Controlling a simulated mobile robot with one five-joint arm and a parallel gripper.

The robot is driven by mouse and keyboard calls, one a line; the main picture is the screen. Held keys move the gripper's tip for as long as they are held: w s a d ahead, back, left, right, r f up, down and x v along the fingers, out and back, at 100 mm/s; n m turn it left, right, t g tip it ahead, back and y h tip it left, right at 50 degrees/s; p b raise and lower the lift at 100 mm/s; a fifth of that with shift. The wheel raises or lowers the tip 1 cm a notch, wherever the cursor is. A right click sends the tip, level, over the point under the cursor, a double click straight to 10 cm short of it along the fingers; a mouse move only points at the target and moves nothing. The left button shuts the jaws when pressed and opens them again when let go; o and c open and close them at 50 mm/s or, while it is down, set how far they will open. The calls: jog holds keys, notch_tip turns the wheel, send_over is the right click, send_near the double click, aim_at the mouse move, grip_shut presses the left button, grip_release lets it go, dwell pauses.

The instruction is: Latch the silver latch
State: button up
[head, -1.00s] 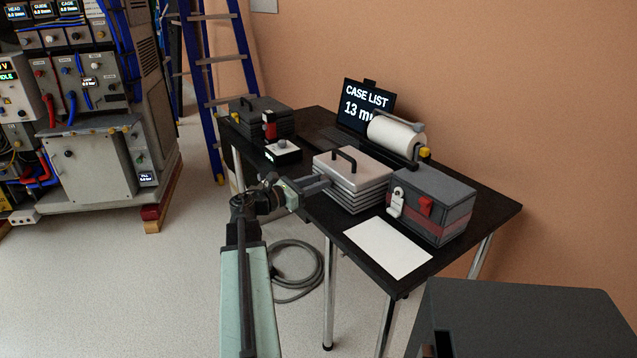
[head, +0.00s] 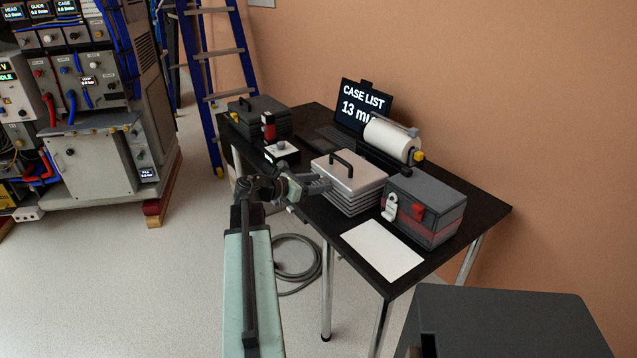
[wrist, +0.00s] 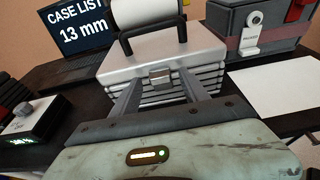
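A silver case (head: 345,188) with ribbed sides and a black handle stands on the black table. A small silver latch (wrist: 160,77) is on its front, below the lid edge in the wrist view. A dark case (head: 432,212) with a red band stands to its right. It has a pale silver latch plate (head: 390,207) and a red latch (head: 417,211) on its front. My gripper (wrist: 160,82) is open, its two fingers apart on either side of the silver case's latch. I cannot tell whether the fingers touch the case. The head view shows my gripper (head: 320,184) at the case's front left.
A white sheet (head: 382,250) lies at the table's front. A small box with a green display (wrist: 28,120) is left of my gripper. A paper roll (head: 392,140) and a screen (head: 366,103) are behind. A dark cabinet (head: 510,315) stands at front right.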

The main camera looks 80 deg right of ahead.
jog(key=p+v, duration=0.2)
jog(key=v, duration=0.6)
jog(key=shift+s+d, duration=0.1)
jog(key=shift+s, duration=0.05)
